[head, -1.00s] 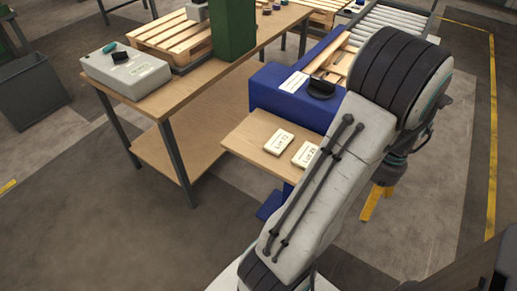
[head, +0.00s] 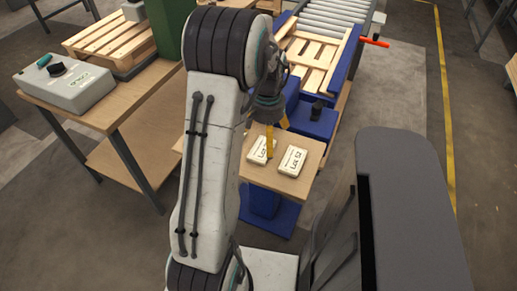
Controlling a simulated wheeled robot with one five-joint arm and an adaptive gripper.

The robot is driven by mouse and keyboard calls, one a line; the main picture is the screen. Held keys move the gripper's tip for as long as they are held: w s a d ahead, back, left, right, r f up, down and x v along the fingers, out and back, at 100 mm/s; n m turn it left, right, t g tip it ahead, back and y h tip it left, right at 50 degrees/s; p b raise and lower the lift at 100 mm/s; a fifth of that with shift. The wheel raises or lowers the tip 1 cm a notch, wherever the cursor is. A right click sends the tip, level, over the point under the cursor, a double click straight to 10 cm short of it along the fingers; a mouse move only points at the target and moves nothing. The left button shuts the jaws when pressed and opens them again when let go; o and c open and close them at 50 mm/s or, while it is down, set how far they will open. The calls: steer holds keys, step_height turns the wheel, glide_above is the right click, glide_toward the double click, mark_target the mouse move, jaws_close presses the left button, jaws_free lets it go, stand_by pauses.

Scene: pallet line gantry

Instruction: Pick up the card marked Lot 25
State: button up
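Two cream cards lie side by side on a small wooden shelf (head: 268,179). The right card (head: 292,161) carries black lettering that looks like "Lot 52", though it is small. The left card (head: 257,151) also begins with "Lot", but a yellow finger covers part of it, so I cannot read its number. My gripper (head: 276,132) points down over the shelf near the left card, its yellow fingers apart with nothing seen between them. I cannot tell whether a fingertip touches the card.
The shelf joins a blue stand (head: 312,122) with a black knob, before a roller conveyor (head: 335,15) and wooden pallet (head: 312,58). A workbench (head: 118,103) with a grey box (head: 66,86) stands left. A large dark grey body fills the lower right.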

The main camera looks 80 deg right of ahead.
mark_target(262, 150)
steer(key=shift+d+f, duration=0.2)
steer(key=shift+f, duration=3)
steer(key=c, duration=1.1)
steer(key=shift+r, duration=0.1)
